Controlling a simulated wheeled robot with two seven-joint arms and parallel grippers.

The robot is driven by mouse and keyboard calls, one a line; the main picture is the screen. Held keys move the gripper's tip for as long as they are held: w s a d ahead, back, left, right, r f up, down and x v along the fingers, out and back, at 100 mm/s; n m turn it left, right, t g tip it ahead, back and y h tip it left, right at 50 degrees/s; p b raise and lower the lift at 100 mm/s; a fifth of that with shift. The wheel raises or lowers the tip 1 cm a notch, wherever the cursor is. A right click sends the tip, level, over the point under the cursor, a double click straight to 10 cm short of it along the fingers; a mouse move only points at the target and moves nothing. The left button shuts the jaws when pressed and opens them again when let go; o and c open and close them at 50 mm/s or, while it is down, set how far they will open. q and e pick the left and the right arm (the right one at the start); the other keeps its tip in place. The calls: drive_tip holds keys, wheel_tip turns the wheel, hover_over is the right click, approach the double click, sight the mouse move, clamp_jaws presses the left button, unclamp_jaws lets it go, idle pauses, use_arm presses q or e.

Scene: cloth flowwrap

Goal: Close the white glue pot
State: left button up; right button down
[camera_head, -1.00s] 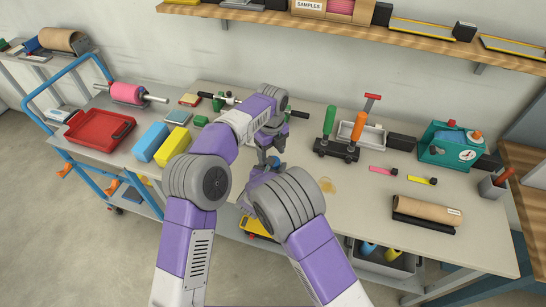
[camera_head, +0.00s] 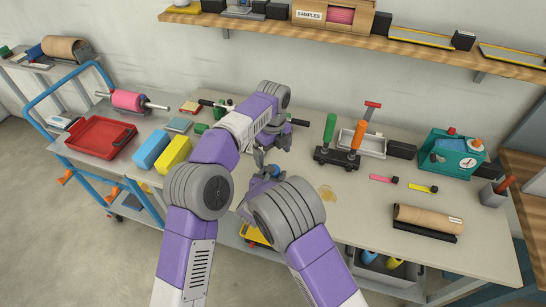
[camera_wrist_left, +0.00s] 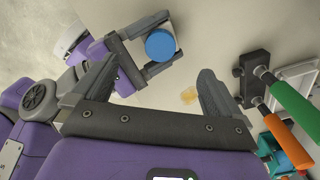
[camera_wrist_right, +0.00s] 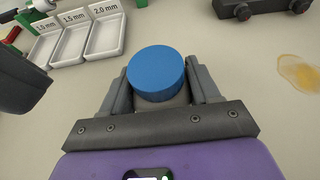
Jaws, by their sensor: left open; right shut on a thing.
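The white glue pot (camera_wrist_left: 152,27) is mostly hidden between the fingers of my right gripper (camera_wrist_right: 157,88), which is shut on it. A round blue lid (camera_wrist_right: 156,70) sits on top of the pot; I cannot tell how tightly. The lid also shows in the left wrist view (camera_wrist_left: 160,45) and in the head view (camera_head: 274,171). My left gripper (camera_head: 270,155) is open and empty just above the lid, apart from it.
An amber spill (camera_head: 327,193) lies on the bench right of the pot. A black stand with green and orange handles (camera_head: 337,158) is behind it. White trays marked in millimetres (camera_wrist_right: 103,36) lie at the back. The front middle of the bench is clear.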

use_arm(q)
drive_tip(key=shift+r, duration=2.5)
use_arm(e)
drive_tip(key=shift+c, duration=0.8)
unclamp_jaws()
use_arm(q)
wheel_tip(320, 180, up, 3)
drive_tip(key=p, duration=0.2)
drive_tip(key=shift+f+p, duration=0.2)
drive_tip(key=shift+p, duration=0.1)
use_arm(e)
wheel_tip(320, 180, up, 10)
drive_tip(key=shift+r, duration=0.1)
